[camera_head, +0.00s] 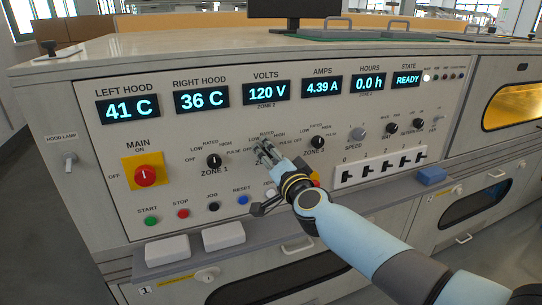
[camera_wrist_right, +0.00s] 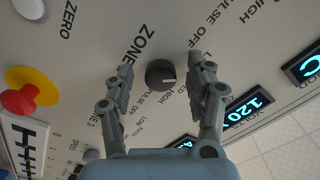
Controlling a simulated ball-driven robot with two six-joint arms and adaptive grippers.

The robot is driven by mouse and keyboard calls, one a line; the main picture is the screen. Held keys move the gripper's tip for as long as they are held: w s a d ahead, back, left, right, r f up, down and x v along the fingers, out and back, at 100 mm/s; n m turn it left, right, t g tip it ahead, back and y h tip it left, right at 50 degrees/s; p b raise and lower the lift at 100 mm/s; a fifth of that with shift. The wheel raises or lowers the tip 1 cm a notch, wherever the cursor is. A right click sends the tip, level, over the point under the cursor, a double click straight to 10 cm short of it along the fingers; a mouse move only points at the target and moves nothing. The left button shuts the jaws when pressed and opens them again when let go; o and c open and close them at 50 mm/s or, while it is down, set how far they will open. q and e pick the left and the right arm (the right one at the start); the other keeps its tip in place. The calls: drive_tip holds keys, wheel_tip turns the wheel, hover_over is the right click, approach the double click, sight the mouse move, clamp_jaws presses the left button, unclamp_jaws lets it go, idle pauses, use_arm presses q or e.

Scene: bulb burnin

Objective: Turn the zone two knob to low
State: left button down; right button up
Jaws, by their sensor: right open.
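The zone two knob (camera_wrist_right: 160,74) is a small black round dial with a white pointer mark. In the right wrist view it sits between the fingertips of my right gripper (camera_wrist_right: 160,66), which is open with a finger on each side and a gap to the knob. The mark points to the right of that picture, away from the ZONE lettering. I cannot tell how far the fingertips are from the panel face. My left gripper is not in view.
The zone 1 knob (camera_head: 213,161) and zone 3 knob (camera_head: 317,142) flank the gripper. The red main switch (camera_head: 145,176) is at the left. Below are buttons such as the blue reset (camera_head: 243,199). A red button (camera_wrist_right: 20,101) on yellow shows in the wrist view.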

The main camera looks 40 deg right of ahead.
drive_tip(key=v, duration=1.2)
